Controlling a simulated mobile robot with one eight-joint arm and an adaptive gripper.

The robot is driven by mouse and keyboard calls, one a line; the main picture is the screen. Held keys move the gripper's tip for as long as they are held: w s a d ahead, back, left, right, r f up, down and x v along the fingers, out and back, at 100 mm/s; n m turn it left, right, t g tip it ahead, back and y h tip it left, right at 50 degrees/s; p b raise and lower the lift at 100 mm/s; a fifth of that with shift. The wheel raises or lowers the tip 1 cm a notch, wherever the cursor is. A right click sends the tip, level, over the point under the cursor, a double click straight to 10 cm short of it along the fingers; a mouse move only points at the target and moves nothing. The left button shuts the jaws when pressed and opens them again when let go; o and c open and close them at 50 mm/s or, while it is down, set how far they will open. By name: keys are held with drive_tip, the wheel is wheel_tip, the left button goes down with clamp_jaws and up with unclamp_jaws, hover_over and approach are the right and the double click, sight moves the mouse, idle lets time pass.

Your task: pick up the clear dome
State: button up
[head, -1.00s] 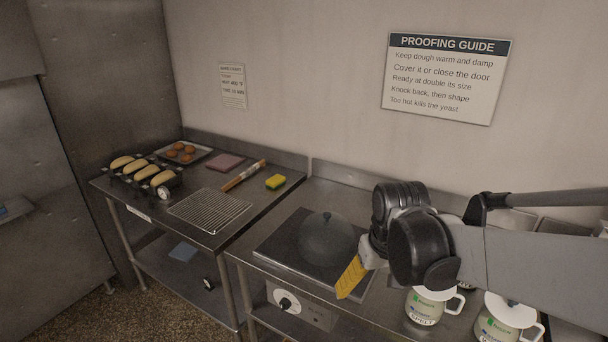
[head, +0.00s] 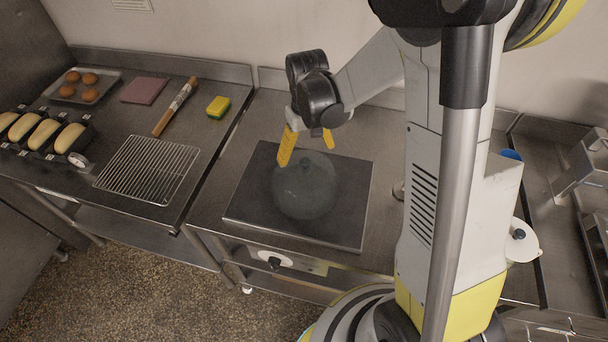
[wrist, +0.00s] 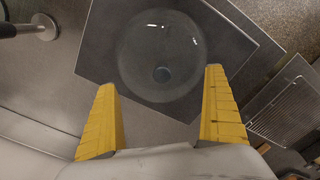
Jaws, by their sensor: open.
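The clear dome (head: 304,188) is a round see-through cover with a dark knob on top. It sits on a dark square plate (head: 352,214) on the steel counter. In the wrist view the dome (wrist: 150,50) lies just beyond my fingertips, with its knob facing the camera. My gripper (head: 308,150) has yellow fingers and is at the back edge of the dome, above it. In the wrist view my gripper (wrist: 160,82) is open and empty, its fingers spread apart. I cannot tell the exact height between fingers and dome.
A wire rack (head: 148,170), a sponge (head: 218,107), a rolling pin (head: 175,106) and a pink board (head: 144,90) are on the left table. Long rolls (head: 42,134) lie in a dark holder. A white-lidded container (head: 520,240) stands at right, partly behind my arm.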

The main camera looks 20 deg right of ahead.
sight(305, 161)
wheel_tip(305, 161, down, 5)
drive_tip(key=shift+a+f+b, duration=0.15)
drive_tip(key=shift+f+b, duration=0.05)
drive_tip(key=shift+b, duration=0.1)
drive_tip(key=shift+c, duration=0.3)
drive_tip(key=shift+s, duration=0.1)
clamp_jaws()
